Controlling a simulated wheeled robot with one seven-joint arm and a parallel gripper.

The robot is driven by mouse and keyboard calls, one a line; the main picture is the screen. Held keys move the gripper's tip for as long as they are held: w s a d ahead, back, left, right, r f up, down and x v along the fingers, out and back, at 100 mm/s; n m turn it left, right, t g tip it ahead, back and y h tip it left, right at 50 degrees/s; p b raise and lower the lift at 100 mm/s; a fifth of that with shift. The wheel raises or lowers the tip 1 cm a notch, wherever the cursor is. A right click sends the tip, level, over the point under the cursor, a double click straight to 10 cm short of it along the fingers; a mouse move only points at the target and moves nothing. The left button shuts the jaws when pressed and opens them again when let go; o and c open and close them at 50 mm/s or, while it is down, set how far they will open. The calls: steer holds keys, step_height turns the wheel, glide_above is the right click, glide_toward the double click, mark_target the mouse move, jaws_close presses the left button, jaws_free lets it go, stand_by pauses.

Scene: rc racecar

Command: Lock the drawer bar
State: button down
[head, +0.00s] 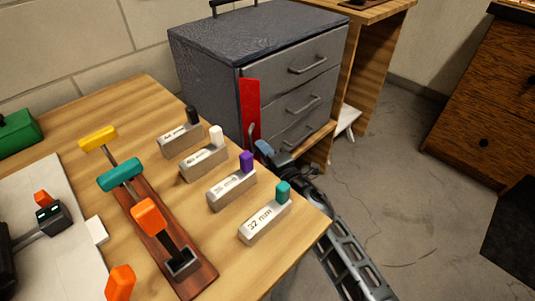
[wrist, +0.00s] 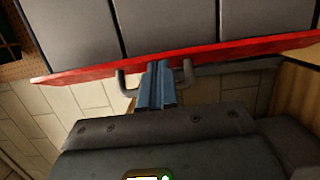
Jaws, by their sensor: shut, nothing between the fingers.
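The red drawer bar (head: 251,104) stands upright along the left edge of the drawer fronts of the dark grey cabinet (head: 195,75). In the wrist view the bar (wrist: 235,52) runs across the picture along the drawer fronts (wrist: 165,25). A grey U-shaped handle (wrist: 187,76) sticks out from the bar. My gripper (head: 262,147) is low in front of the cabinet, near the bar's lower end. In the wrist view its blue-grey fingertips (wrist: 157,68) are together, between the two legs of the handle. Whether they touch the bar or handle I cannot tell.
A wooden table (head: 90,115) with labelled grey blocks (head: 265,222) and a board of coloured handles (head: 165,245) is left of my arm. A wooden shelf unit (head: 365,55) stands behind the cabinet. A brown drawer chest (head: 480,95) is at right. Floor between is mostly clear.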

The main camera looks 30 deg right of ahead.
steer(key=shift+r, duration=0.1)
stand_by(0.3)
steer(key=shift+w+d+y+p, duration=0.15)
steer(key=shift+y+p, duration=0.15)
steer(key=shift+p, duration=0.15)
steer(key=shift+n+y, duration=0.4)
steer(key=shift+d+p, duration=0.15)
steer(key=shift+p, duration=0.25)
